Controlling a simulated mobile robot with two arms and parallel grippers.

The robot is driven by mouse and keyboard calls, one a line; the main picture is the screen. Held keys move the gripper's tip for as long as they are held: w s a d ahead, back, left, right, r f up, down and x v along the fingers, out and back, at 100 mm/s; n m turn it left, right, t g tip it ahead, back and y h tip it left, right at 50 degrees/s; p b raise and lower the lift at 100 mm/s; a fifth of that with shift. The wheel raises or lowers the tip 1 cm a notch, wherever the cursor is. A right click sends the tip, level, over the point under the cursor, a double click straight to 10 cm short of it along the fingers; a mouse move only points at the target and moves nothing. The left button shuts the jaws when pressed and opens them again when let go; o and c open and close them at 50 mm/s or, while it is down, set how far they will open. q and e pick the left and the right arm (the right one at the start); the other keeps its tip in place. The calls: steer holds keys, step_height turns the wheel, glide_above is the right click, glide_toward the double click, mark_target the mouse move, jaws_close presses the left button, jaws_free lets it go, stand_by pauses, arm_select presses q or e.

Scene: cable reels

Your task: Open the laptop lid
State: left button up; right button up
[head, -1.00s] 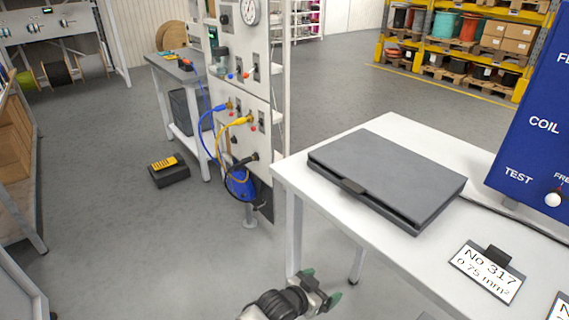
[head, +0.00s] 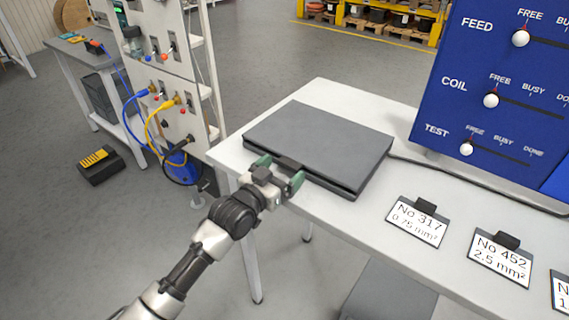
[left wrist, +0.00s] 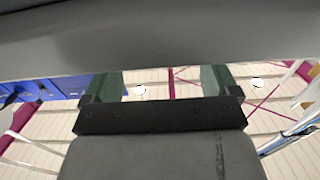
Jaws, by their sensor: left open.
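The dark grey laptop (head: 325,142) lies shut and flat on the white table, near its left end. A small dark tab (head: 290,164) sits at the middle of its near edge. My left gripper (head: 280,173) is open, its green fingertips on either side of the tab at the near edge. I cannot tell whether they touch the laptop. In the left wrist view the open green fingertips (left wrist: 162,83) have no object visible between them, and a dark grey surface spans the top. My right gripper is not in view.
The white table (head: 330,93) also holds label cards, including No 317 (head: 417,222) and No 452 (head: 499,260), right of the laptop. A blue panel (head: 480,110) with white knobs stands behind them. A white equipment rack (head: 165,85) with blue and yellow cables stands to the left.

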arm_select(q)
steer(key=shift+x, duration=0.9)
